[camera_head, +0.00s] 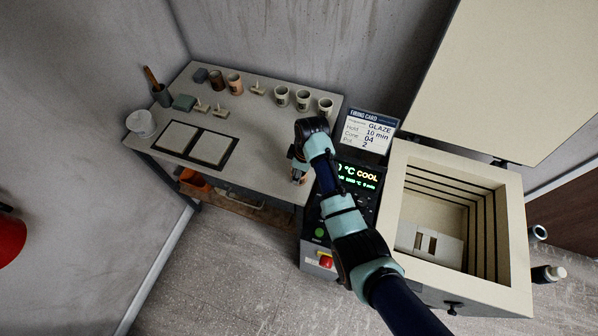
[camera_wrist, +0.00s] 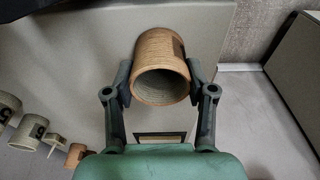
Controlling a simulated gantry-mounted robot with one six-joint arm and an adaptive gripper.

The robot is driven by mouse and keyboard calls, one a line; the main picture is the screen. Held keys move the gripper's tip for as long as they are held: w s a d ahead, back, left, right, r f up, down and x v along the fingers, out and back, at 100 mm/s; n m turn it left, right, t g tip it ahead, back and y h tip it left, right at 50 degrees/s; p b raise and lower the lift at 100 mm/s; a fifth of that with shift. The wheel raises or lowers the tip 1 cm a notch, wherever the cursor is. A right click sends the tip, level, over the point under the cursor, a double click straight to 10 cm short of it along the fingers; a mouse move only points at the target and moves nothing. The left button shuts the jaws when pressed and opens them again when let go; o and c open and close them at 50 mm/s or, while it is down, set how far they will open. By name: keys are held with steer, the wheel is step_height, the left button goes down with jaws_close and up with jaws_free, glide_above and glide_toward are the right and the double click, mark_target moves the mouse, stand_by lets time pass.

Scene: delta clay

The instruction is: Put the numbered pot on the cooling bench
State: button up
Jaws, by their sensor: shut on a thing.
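My gripper (camera_wrist: 160,78) is shut on an orange-brown ribbed pot (camera_wrist: 161,52) in the wrist view, with one finger on each side. The pot's open mouth faces the camera and a dark label shows on its upper right side; its number is not readable. In the head view my gripper (camera_head: 298,167) is over the right front part of the grey table (camera_head: 265,135), the pot mostly hidden. I cannot tell whether the pot touches the table. Two pale square slabs (camera_head: 210,148) lie in dark frames at the table's left.
Several other pots (camera_head: 302,99) and small stilts (camera_head: 221,111) stand along the table's back. A white tub (camera_head: 142,123) is at its left corner. The open kiln (camera_head: 511,235) is at the right, a pale slotted block (camera_head: 430,243) inside. The control box display (camera_head: 358,175) reads COOL.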

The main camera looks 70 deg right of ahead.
steer(key=shift+d+r, duration=0.1)
steer(key=o, duration=1.2)
steer(key=shift+f, duration=0.2)
step_height(320, 180, up, 12)
steer(key=s+p, duration=0.1)
steer(key=p, duration=0.2)
steer(key=shift+s+r, duration=0.15)
steer(key=shift+s, duration=0.2)
